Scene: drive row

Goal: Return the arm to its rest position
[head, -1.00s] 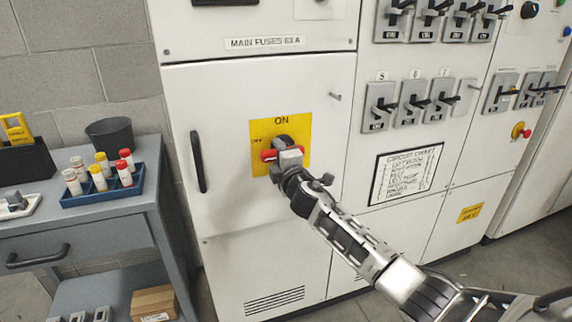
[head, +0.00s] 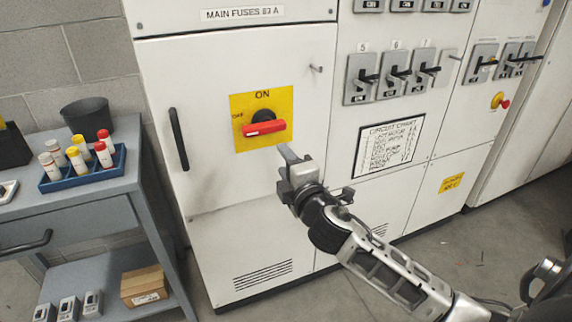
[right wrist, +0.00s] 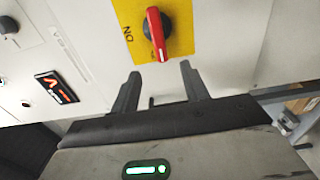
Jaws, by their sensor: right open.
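My right gripper (head: 288,154) is in front of the white cabinet, just below and right of the yellow plate (head: 281,101). In the right wrist view the two fingers of the gripper (right wrist: 159,82) are apart with nothing between them. The red handle (head: 264,129) of the rotary switch lies nearly level on the plate, clear of the gripper. The red handle also shows in the right wrist view (right wrist: 158,33), beyond the fingertips. My right arm reaches in from the lower right. My left gripper is not in view.
A grey cart (head: 75,215) at the left carries a blue rack (head: 84,176) of capped tubes and a dark cup (head: 88,117). A black door handle (head: 178,139) juts from the cabinet. Small breaker switches (head: 393,76) are at the right. Open floor lies at the lower right.

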